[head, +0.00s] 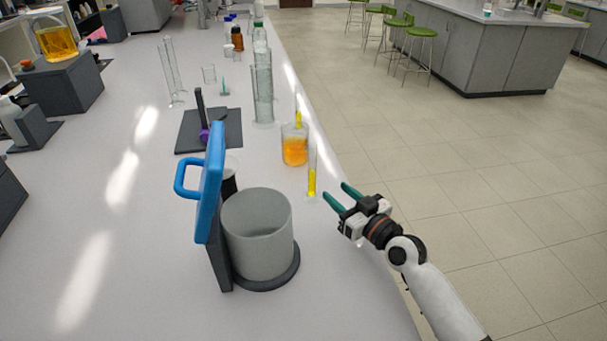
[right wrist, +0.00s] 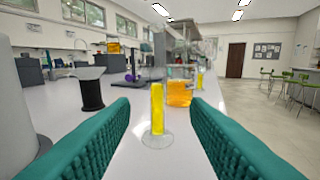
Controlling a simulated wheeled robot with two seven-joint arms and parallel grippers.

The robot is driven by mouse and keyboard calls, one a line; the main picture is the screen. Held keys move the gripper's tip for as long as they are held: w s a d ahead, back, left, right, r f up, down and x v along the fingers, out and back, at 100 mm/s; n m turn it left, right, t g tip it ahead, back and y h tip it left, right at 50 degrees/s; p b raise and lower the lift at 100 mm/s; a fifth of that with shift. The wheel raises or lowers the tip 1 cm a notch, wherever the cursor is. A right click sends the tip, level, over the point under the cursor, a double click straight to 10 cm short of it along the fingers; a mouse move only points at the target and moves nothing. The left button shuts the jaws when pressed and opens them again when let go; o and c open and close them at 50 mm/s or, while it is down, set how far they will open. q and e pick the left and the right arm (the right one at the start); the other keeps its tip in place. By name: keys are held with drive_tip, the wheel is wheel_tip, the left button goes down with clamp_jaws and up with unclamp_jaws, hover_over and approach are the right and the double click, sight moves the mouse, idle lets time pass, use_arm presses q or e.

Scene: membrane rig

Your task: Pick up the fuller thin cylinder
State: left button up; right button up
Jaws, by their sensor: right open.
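A near thin glass cylinder (head: 312,182) with yellow liquid stands upright close to the bench's right edge. It also shows in the right wrist view (right wrist: 158,112), centred beyond and between my fingers. A second thin cylinder (head: 298,117) with yellow liquid stands farther back, behind a beaker; its yellow liquid also shows in the right wrist view (right wrist: 200,80). The beaker partly hides its lower part, so I cannot surely compare the levels. My right gripper (head: 336,195) is open and empty, just right of the near cylinder, teal fingers pointing at it. My left gripper is out of view.
The beaker of orange liquid (head: 294,150) stands just behind the near cylinder. A grey pot (head: 258,235) with an upright blue-handled lid (head: 210,185) stands at front left. Tall empty cylinders (head: 263,90) stand farther back. The bench edge lies close on the right.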

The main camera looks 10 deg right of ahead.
sight(315, 176)
drive_tip(key=x, duration=0.4)
drive_tip(key=shift+w+a+r+p, duration=0.15)
drive_tip(key=shift+w+p, duration=0.15)
drive_tip(key=shift+w, duration=0.05)
drive_tip(key=shift+w+a, duration=0.3)
drive_tip(key=shift+w, duration=0.2)
drive_tip(key=x, duration=0.4)
drive_tip(key=shift+a+f, duration=0.1)
drive_tip(key=shift+f, duration=0.3)
drive_tip(key=shift+w+a, duration=0.1)
drive_tip(key=shift+w, duration=0.15)
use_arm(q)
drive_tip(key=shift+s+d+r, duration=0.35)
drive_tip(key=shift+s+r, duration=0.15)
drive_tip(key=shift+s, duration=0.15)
use_arm(e)
drive_tip(key=shift+s, duration=0.1)
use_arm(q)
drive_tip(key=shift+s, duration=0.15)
use_arm(e)
clamp_jaws()
